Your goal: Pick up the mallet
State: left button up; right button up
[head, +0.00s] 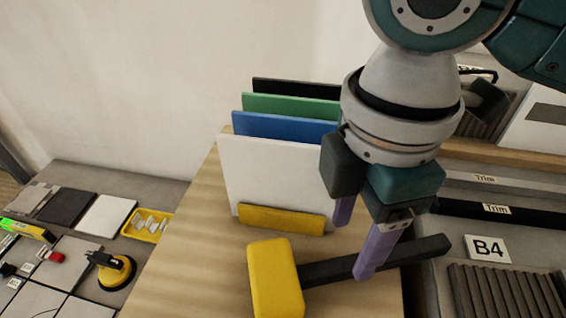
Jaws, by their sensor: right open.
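The mallet lies on the wooden table, with a yellow block head (273,280) and a dark handle (325,272) running to the right. My right gripper (354,251) is open, with its purple fingers pointing down at the handle. The nearer finger crosses in front of the handle and hides part of it. The other finger is farther back, behind the handle in the picture. I cannot tell whether either finger touches it. My left gripper is not in view.
A rack with a yellow base (281,218) holds upright white (270,175), blue (285,128), green (290,106) and black panels close behind the mallet. Left is a grey surface with tiles (105,214), a yellow tray (147,225) and a suction cup (114,271). Right are trim strips (500,181).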

aim_at(340, 265)
jog(key=shift+a+f, duration=0.2)
jog(key=shift+f, duration=0.9)
notch_tip(340, 265, down, 5)
jog(key=shift+f+b, duration=0.15)
jog(key=shift+b, duration=0.5)
jog(key=shift+c, duration=0.2)
grip_shut()
